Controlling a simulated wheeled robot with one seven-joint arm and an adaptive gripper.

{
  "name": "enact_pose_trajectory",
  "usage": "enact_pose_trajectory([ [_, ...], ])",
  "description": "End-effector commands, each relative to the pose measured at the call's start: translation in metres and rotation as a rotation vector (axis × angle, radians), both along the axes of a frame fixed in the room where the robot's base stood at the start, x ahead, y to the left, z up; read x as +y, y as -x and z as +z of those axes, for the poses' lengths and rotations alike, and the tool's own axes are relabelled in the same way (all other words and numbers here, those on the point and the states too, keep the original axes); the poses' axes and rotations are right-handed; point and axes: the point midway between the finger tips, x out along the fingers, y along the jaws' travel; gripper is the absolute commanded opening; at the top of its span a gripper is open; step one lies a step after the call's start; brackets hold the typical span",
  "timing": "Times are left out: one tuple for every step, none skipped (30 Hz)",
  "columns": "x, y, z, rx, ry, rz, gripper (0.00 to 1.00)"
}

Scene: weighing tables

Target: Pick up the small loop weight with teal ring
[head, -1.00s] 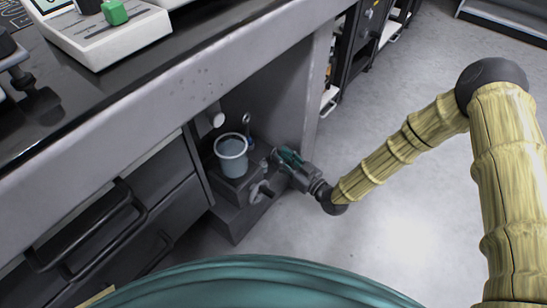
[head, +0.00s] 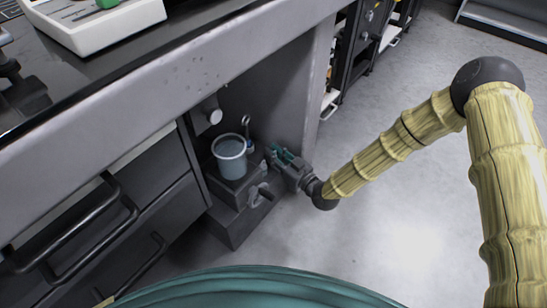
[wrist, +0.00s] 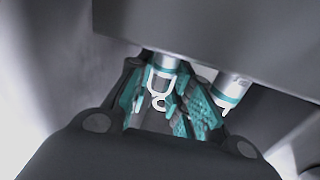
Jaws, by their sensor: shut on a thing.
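In the wrist view, a small silver loop weight with a teal ring (wrist: 164,62) sits between the teal-padded fingers of my gripper (wrist: 163,88), its pale loop toward the camera. My gripper is shut on it. A second silver weight with a teal ring (wrist: 233,86) is just right of the right finger, outside the grip. In the head view, my gripper (head: 272,156) is low at the right side of a dark stepped stand (head: 234,221). The held weight is too small and covered to make out clearly there.
A grey-blue bucket (head: 230,157) stands on the stand, with a tall hooked weight (head: 247,130) behind it. The table edge (head: 150,100) overhangs at the left, and a side panel (head: 309,95) rises behind my gripper. Open floor (head: 400,240) lies to the right.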

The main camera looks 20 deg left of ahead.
Motion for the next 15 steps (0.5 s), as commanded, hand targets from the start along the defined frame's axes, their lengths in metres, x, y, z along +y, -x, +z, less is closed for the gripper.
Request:
enact_pose_trajectory([
  [0.0,0.0,0.0,0.0,0.0,0.0,0.0],
  [0.0,0.0,0.0,0.0,0.0,0.0,0.0],
  [0.0,0.0,0.001,0.0,0.0,0.0,0.0],
  [0.0,0.0,0.001,0.0,0.0,0.0,0.0],
  [0.0,0.0,0.003,0.0,0.0,0.0,0.0],
  [0.0,0.0,0.005,0.0,0.0,0.0,0.0],
  [0.0,0.0,0.006,0.0,0.0,0.0,0.0],
  [0.0,0.0,0.009,0.0,0.0,0.0,0.0],
  [0.0,0.0,0.013,0.0,0.0,0.0,0.0],
  [0.0,0.0,0.016,0.0,0.0,0.0,0.0],
  [0.0,0.0,0.019,0.0,0.0,0.0,0.0],
  [0.0,0.0,0.024,0.0,0.0,0.0,0.0],
  [0.0,0.0,0.028,0.0,0.0,0.0,0.0],
  [0.0,0.0,0.031,0.0,0.0,0.0,0.0],
  [0.0,0.0,0.037,0.0,0.0,0.0,0.0],
])
